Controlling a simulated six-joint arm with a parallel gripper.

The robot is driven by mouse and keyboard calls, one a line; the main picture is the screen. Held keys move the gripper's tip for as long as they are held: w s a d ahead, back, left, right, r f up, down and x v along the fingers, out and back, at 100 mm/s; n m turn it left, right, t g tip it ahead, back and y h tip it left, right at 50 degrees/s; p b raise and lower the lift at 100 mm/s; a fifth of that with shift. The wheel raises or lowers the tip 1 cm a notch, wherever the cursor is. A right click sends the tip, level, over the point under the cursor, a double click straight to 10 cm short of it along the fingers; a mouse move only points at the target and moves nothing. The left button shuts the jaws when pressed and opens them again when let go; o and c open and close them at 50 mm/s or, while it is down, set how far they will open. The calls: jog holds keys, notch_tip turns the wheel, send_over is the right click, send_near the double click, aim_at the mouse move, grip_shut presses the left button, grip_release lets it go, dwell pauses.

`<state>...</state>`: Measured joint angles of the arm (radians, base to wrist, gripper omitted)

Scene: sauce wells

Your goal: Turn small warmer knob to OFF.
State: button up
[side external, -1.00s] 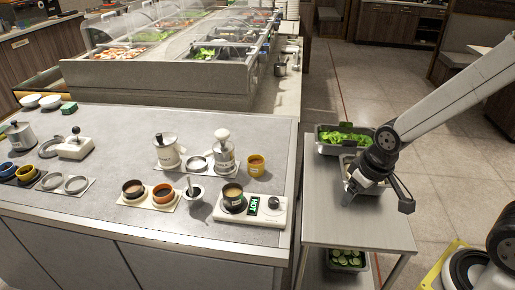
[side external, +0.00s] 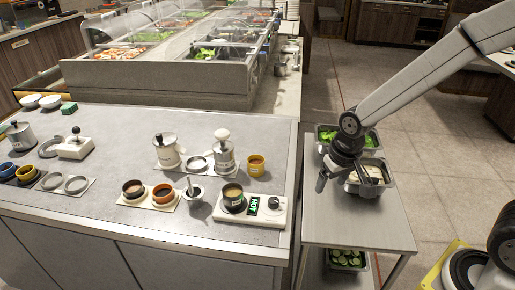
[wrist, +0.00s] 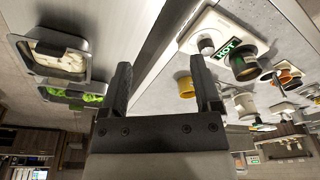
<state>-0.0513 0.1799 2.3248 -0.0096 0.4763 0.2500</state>
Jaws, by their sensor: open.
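The small warmer (side external: 240,219) is a white base near the right edge of the grey counter. Its dark round knob (side external: 275,202) sits at the right end, beside a green display (side external: 253,206) reading HOT. In the wrist view, the knob (wrist: 206,46) and HOT display (wrist: 229,49) show at upper right, beyond the right finger. My gripper (side external: 344,178) is open and empty, above the side cart and right of the warmer; its fingers also show in the wrist view (wrist: 162,82).
The metal cart (side external: 345,232) holds a pan of greens (side external: 370,138) and a pan of pale food (side external: 376,168) close to my gripper. A yellow cup (side external: 256,167) stands behind the warmer.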

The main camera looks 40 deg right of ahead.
aim_at(274, 200)
jog(key=w+a+f+m, duration=0.1)
jog(key=w+a+m, duration=0.1)
jog(key=w, duration=0.2)
jog(key=w+a+f+m+g, duration=0.1)
jog(key=w+a, duration=0.1)
jog(key=w, duration=0.2)
jog(key=w+a+f+m+g, duration=0.1)
jog(key=w+a+m, duration=0.1)
jog(key=w, duration=0.2)
jog(key=shift+a+f+m, duration=0.15)
jog(key=shift+f+m, duration=0.15)
jog(key=shift+f, duration=0.1)
jog(key=shift+w+a+f, duration=0.2)
jog(key=shift+w+a, duration=0.1)
jog(key=shift+w, duration=0.15)
jog(key=shift+s+d+f, duration=0.1)
jog(key=shift+d+f, duration=0.05)
jog(key=shift+f, duration=3.7)
grip_shut()
